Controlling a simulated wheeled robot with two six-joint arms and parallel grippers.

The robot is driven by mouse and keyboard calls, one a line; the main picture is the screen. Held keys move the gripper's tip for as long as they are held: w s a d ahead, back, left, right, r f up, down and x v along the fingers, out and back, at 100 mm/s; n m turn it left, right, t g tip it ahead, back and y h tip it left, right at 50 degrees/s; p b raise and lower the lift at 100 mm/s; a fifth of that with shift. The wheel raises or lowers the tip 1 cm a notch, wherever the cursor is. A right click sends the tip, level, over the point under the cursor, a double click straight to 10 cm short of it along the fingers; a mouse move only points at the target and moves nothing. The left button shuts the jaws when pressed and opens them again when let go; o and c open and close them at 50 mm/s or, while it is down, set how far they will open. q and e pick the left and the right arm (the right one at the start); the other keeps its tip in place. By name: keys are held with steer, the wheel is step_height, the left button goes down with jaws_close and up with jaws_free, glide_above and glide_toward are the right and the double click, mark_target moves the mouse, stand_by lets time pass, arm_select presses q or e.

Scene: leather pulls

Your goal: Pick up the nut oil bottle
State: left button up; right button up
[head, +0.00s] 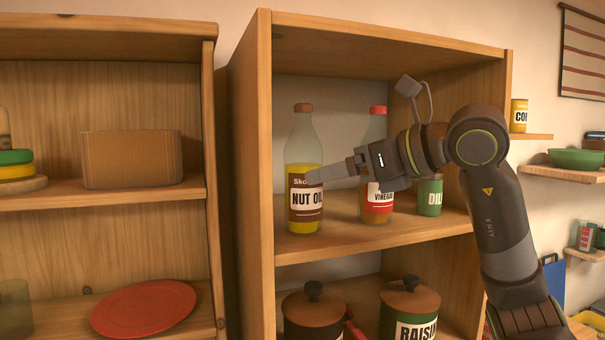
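The nut oil bottle (305,205) stands upright on the upper shelf of the middle cabinet. It is clear glass with a brown cap, yellow oil and a "NUT OIL" label. My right gripper (322,176) comes in from the right, and a finger overlaps the right edge of the label in the picture. I cannot tell whether it touches the bottle or whether another finger is hidden behind it, so its opening is unclear. My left gripper is out of view.
A red-capped vinegar bottle (377,207) stands behind my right gripper, with a green dill tin (429,196) to its right. The cabinet's left side wall (250,180) is close to the nut oil bottle. Lidded pots, including a raisin pot (410,308), stand below.

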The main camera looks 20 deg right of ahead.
mark_target(303, 181)
steer(key=p+x, duration=0.1)
steer(key=x, duration=0.2)
steer(key=shift+a, duration=0.15)
steer(key=p+x, duration=0.1)
steer(key=x, duration=0.2)
steer(key=shift+s+a+f+p, duration=0.15)
steer(key=shift+a+p, duration=0.05)
steer(key=shift+p, duration=0.1)
steer(key=shift+w+a+f, duration=0.2)
steer(key=shift+w+a, duration=0.05)
steer(key=shift+w, duration=0.2)
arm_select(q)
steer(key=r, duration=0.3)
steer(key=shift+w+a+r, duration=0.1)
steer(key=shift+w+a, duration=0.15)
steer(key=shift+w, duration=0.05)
arm_select(e)
steer(key=shift+c, duration=0.4)
steer(key=c, duration=1.2)
steer(key=shift+c, duration=0.8)
